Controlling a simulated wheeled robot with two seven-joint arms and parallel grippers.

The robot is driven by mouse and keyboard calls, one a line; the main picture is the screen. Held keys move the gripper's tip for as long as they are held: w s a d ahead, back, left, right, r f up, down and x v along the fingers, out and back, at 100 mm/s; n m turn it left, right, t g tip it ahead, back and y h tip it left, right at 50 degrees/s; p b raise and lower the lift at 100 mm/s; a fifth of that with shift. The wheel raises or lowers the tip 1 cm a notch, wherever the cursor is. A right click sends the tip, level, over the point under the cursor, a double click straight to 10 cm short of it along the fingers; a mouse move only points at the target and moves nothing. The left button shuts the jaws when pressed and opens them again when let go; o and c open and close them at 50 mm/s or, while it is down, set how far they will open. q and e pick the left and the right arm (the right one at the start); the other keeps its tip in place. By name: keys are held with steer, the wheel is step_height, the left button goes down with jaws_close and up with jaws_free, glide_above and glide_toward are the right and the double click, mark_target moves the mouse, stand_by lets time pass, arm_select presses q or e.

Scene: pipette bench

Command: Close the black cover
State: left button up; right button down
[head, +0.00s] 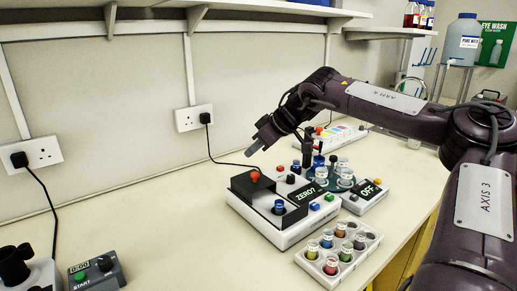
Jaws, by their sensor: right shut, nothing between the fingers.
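A white instrument (270,229) stands on the bench in the head view. Its left part carries a black box-like piece (239,187), which looks like the black cover, with a red-orange knob on top. I cannot tell for sure whether this cover is open or closed. My right gripper (256,147) is above and behind the black piece, its fingers pointing down and left. It is shut and empty, and appears apart from the instrument. My left gripper is not in view.
A white rack of coloured vials (338,269) lies in front of the instrument. A START timer (96,272) is at front left. The bench middle-left is clear.

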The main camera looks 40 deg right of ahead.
mark_target(253, 173)
steer(key=x, duration=0.6)
steer(key=shift+w+f, duration=0.15)
steer(key=shift+f, duration=0.05)
steer(key=shift+s+p, duration=0.2)
steer(key=shift+p, duration=0.2)
steer(key=shift+s+d+f+p, duration=0.1)
steer(key=shift+s+d+p, duration=0.15)
steer(key=shift+s, duration=0.3)
steer(key=shift+s+d+p, duration=0.1)
steer(key=shift+s+d, duration=0.15)
steer(key=shift+s, duration=0.3)
steer(key=shift+s+d+f, duration=0.1)
steer(key=shift+s+f, duration=0.2)
steer(key=shift+s, duration=0.2)
steer(key=shift+s, duration=0.1)
